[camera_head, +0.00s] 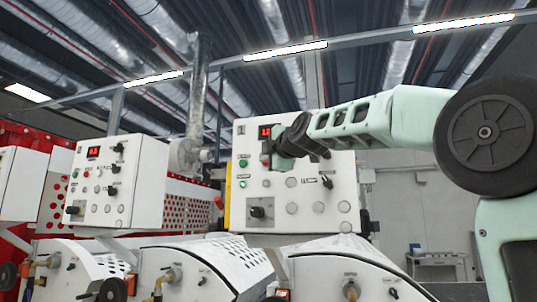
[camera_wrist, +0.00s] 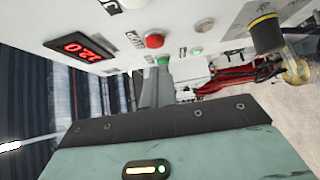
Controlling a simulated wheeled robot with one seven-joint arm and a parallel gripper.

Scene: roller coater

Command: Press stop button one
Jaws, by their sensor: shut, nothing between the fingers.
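A white control panel (camera_head: 330,195) fills the middle of the head view. In the wrist view, a round red button (camera_wrist: 154,41) stands out from its face, with a green button (camera_wrist: 162,61) just below it in the picture. My gripper (camera_wrist: 160,72) is shut and empty. Its tips point at the panel near the green button, partly in front of it; contact cannot be told. In the head view, my gripper (camera_head: 267,157) is in front of the panel's upper left, and I cannot make out the red button there.
The panel's red digital display (camera_wrist: 82,48) is left of the buttons in the wrist view. A black knob (camera_head: 257,211) sticks out lower on the panel. A second similar panel (camera_head: 133,180) stands to the left. White machine covers (camera_head: 340,275) lie below.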

